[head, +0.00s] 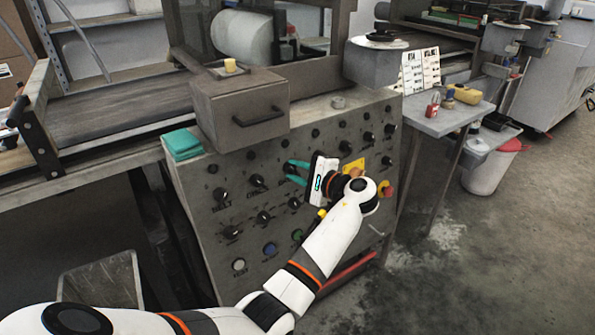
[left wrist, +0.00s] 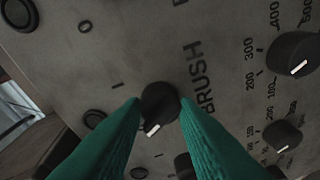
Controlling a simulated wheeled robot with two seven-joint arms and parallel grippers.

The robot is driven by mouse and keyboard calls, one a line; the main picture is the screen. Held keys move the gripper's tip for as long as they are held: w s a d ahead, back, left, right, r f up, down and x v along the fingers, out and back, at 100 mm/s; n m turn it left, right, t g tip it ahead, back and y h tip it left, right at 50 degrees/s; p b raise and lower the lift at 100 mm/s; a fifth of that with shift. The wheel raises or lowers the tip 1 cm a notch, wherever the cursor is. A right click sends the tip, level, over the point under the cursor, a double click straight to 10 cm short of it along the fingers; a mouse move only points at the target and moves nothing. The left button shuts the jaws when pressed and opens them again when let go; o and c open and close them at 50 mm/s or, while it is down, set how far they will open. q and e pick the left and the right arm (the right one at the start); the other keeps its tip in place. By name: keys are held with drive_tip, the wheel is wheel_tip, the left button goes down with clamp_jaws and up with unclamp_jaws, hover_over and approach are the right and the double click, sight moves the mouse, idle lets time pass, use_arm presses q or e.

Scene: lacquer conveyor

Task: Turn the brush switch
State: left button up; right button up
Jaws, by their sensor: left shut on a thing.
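The black brush switch knob (left wrist: 160,103) sits on the grey panel beside the printed word BRUSH in the left wrist view. Its white pointer mark shows at its lower left edge. The marks 0 and I are printed to its upper left. The green fingers of my left gripper (left wrist: 160,112) are on both sides of the knob, shut on it. In the head view my left gripper (head: 288,171) reaches the upper middle of the sloped panel, and its fingers hide the knob there. My right gripper is in neither view.
The control panel (head: 200,195) carries several other knobs and coloured buttons close by. A red emergency button (head: 388,191) is right of my wrist. A grey box with a handle (head: 238,107) and a folded green cloth (head: 182,144) lie on top of the panel.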

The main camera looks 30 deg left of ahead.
use_arm(q)
drive_tip(key=shift+f, duration=0.1)
drive_tip(key=o, duration=1)
drive_tip(key=shift+c, duration=0.2)
drive_tip(key=shift+d, duration=0.15)
drive_tip(key=shift+s+d, duration=0.1)
drive_tip(key=shift+d, duration=0.2)
drive_tip(key=p+v, duration=0.1)
drive_tip(key=v, duration=1)
drive_tip(key=shift+r, duration=0.25)
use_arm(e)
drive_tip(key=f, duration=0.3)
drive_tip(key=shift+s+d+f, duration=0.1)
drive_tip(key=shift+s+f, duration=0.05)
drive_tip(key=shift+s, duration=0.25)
